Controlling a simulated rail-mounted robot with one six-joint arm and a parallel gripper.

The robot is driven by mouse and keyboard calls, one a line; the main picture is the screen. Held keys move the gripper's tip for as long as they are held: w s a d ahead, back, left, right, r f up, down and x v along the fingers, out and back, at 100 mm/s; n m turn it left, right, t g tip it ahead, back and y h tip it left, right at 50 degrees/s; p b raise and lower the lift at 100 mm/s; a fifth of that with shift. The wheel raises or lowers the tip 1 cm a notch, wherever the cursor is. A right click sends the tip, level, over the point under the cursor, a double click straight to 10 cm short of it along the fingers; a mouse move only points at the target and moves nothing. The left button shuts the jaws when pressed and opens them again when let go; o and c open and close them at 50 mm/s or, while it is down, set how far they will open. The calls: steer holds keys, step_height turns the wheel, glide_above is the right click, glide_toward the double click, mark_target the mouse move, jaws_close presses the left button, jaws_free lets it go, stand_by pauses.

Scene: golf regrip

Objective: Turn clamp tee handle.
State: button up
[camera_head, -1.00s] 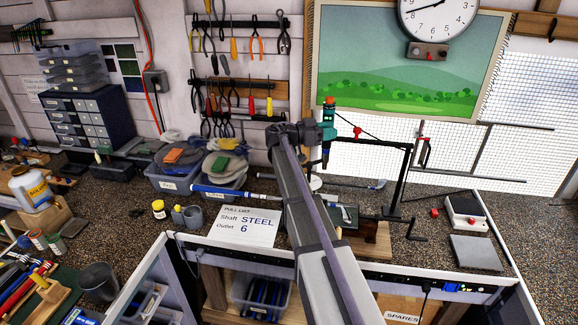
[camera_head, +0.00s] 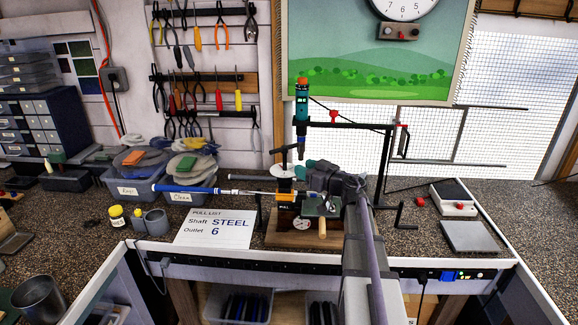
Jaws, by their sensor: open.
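The clamp (camera_head: 285,197), with yellow-orange parts, stands on a wooden base at the bench's middle. Its black tee handle (camera_head: 284,154) rises above it on an upright screw, with a pale disc (camera_head: 283,170) around the screw below the crossbar. A golf club with a blue and white grip (camera_head: 185,188) lies level, its shaft reaching right to the clamp. My gripper (camera_head: 304,171), with teal fingers, is open just right of the tee handle and slightly lower, pointing left. It appears empty and apart from the crossbar. My wrist and arm hide the area right of the clamp.
A wooden-handled tool (camera_head: 321,222) sits by the gauge (camera_head: 301,223). A crank (camera_head: 401,216) and a switch box (camera_head: 453,196) stand right. A pull-list card (camera_head: 215,229) lies left.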

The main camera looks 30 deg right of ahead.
mark_target(286, 159)
steer(key=x, duration=1.1)
steer(key=shift+a, duration=0.1)
jaws_close()
